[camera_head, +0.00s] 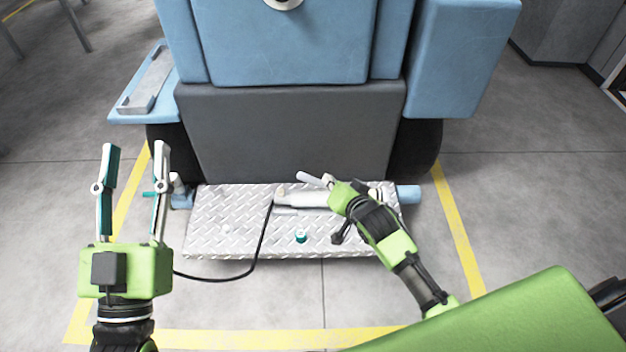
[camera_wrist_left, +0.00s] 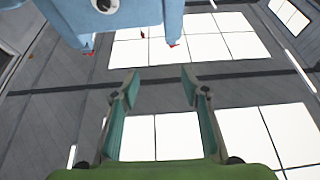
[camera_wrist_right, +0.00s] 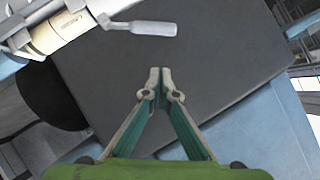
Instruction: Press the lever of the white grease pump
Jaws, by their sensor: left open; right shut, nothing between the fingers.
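The white grease pump (camera_head: 300,199) lies across the diamond-plate step, partly hidden behind my right gripper. Its lever (camera_head: 310,178) is a pale grey handle sticking out near that gripper. In the right wrist view the pump (camera_wrist_right: 58,35) is at the upper left, with the lever (camera_wrist_right: 150,28) pointing right, above and apart from the fingertips. My right gripper (camera_wrist_right: 159,72) is shut and empty; in the head view it (camera_head: 329,180) is beside the lever, its fingers mostly hidden. My left gripper (camera_head: 134,148) is open and empty, left of the step; its fingers also show in the left wrist view (camera_wrist_left: 158,80).
The diamond-plate step (camera_head: 225,215) carries a small teal-and-white fitting (camera_head: 300,236). A black hose (camera_head: 261,245) curves off its front. The blue machine (camera_head: 285,45) with a grey panel (camera_head: 290,130) stands behind. Yellow tape (camera_head: 458,230) marks open floor around it.

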